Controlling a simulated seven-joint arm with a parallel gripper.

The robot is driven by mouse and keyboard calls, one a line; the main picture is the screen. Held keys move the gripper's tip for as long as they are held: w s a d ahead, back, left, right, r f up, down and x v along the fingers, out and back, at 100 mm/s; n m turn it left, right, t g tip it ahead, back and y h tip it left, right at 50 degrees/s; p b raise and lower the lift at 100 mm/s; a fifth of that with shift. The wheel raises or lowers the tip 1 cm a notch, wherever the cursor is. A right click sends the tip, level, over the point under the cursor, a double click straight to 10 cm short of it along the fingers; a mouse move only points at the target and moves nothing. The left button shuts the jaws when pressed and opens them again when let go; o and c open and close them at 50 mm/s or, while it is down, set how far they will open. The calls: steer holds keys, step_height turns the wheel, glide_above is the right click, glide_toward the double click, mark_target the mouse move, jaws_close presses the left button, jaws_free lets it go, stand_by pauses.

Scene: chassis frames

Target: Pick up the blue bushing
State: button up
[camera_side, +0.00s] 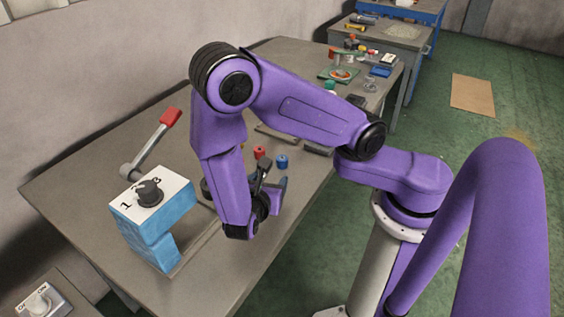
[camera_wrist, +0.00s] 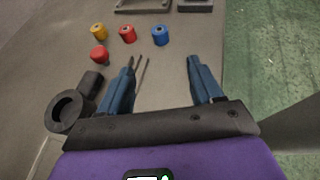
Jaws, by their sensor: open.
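The blue bushing (camera_wrist: 160,35) stands on the grey table beyond my gripper's fingertips in the wrist view, a little left of the line of the right finger. It also shows in the side view (camera_side: 281,161), near the arm's end. My gripper (camera_wrist: 162,62) is open, with its two dark blue fingers spread apart and nothing between them but table and thin dark rods by the left finger. In the side view my gripper (camera_side: 277,185) is partly hidden by my own wrist. The gripper and the blue bushing are apart.
A red bushing (camera_wrist: 127,34), a yellow one (camera_wrist: 98,32) and another red piece (camera_wrist: 99,54) stand left of the blue one. A black ring-shaped part (camera_wrist: 68,111) lies left of my gripper. A blue block with a red-handled lever (camera_side: 155,222) stands at the left.

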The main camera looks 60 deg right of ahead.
mark_target(281, 160)
steer(key=x, duration=1.2)
steer(key=shift+r+x, duration=0.1)
steer(key=shift+x, duration=1.25)
steer(key=shift+r+x, duration=0.15)
steer(key=shift+x, duration=1.2)
steer(key=shift+d, duration=0.1)
steer(key=c, duration=1.1)
